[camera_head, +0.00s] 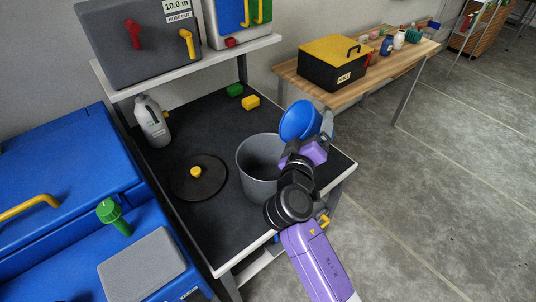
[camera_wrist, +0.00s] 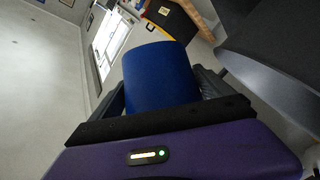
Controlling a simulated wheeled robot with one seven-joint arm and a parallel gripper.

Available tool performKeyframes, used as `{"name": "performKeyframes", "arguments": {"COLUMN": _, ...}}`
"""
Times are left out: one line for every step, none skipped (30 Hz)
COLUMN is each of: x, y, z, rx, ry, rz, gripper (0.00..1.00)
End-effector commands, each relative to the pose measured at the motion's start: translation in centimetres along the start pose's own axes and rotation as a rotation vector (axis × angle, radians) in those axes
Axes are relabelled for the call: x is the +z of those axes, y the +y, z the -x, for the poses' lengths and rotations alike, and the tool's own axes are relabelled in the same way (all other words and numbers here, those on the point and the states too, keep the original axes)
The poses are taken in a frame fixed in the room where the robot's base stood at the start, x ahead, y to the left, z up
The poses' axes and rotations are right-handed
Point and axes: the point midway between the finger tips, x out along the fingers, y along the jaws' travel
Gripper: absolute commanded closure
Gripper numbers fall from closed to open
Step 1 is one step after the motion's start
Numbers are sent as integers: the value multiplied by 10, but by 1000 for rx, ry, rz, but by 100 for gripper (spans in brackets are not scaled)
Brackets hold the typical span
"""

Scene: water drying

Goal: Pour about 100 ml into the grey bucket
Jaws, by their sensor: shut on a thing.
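The grey bucket (camera_head: 258,170) stands upright on the black table top, near its right side. Its opening faces up; the part of its inside that shows looks dark, and I cannot tell how much liquid it holds. My gripper (camera_head: 312,140) is shut on a blue cup-like container (camera_head: 300,120), just above and to the right of the bucket's rim. The container is tilted, with its opening toward the upper left. In the wrist view the blue container (camera_wrist: 160,76) sits between the two dark fingers (camera_wrist: 163,95). Its contents are hidden.
A round black lid with a yellow knob (camera_head: 196,172) lies left of the bucket. A grey-white bottle (camera_head: 152,122) stands behind it. Yellow (camera_head: 251,102) and green (camera_head: 235,90) blocks lie at the back. A shelf (camera_head: 190,68) overhangs the table's rear.

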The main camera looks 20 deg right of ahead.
Motion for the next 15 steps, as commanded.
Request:
{"name": "performKeyframes", "arguments": {"x": 0, "y": 0, "z": 0, "rx": 4, "ry": 3, "rz": 7, "gripper": 65}}
{"name": "performKeyframes", "arguments": {"x": 0, "y": 0, "z": 0, "rx": 6, "ry": 4, "rz": 12, "gripper": 65}}
{"name": "performKeyframes", "arguments": {"x": 0, "y": 0, "z": 0, "rx": 9, "ry": 6, "rz": 18, "gripper": 65}}
{"name": "performKeyframes", "arguments": {"x": 0, "y": 0, "z": 0, "rx": 11, "ry": 7, "rz": 23, "gripper": 65}}
{"name": "performKeyframes", "arguments": {"x": 0, "y": 0, "z": 0, "rx": 13, "ry": 9, "rz": 28, "gripper": 65}}
{"name": "performKeyframes", "arguments": {"x": 0, "y": -1, "z": 0, "rx": 15, "ry": 11, "rz": 34, "gripper": 65}}
{"name": "performKeyframes", "arguments": {"x": 0, "y": -1, "z": 0, "rx": 17, "ry": 12, "rz": 39, "gripper": 65}}
{"name": "performKeyframes", "arguments": {"x": 0, "y": -1, "z": 0, "rx": 19, "ry": 14, "rz": 44, "gripper": 65}}
{"name": "performKeyframes", "arguments": {"x": 0, "y": -1, "z": 0, "rx": 22, "ry": 16, "rz": 51, "gripper": 65}}
{"name": "performKeyframes", "arguments": {"x": 0, "y": -1, "z": 0, "rx": 24, "ry": 17, "rz": 57, "gripper": 65}}
{"name": "performKeyframes", "arguments": {"x": -1, "y": 0, "z": 0, "rx": 27, "ry": 19, "rz": 62, "gripper": 65}}
{"name": "performKeyframes", "arguments": {"x": -2, "y": 1, "z": 0, "rx": 30, "ry": 22, "rz": 69, "gripper": 65}}
{"name": "performKeyframes", "arguments": {"x": -2, "y": 1, "z": 1, "rx": 32, "ry": 23, "rz": 74, "gripper": 65}}
{"name": "performKeyframes", "arguments": {"x": -3, "y": 1, "z": 1, "rx": 34, "ry": 25, "rz": 80, "gripper": 65}}
{"name": "performKeyframes", "arguments": {"x": -3, "y": 2, "z": 1, "rx": 37, "ry": 27, "rz": 87, "gripper": 65}}
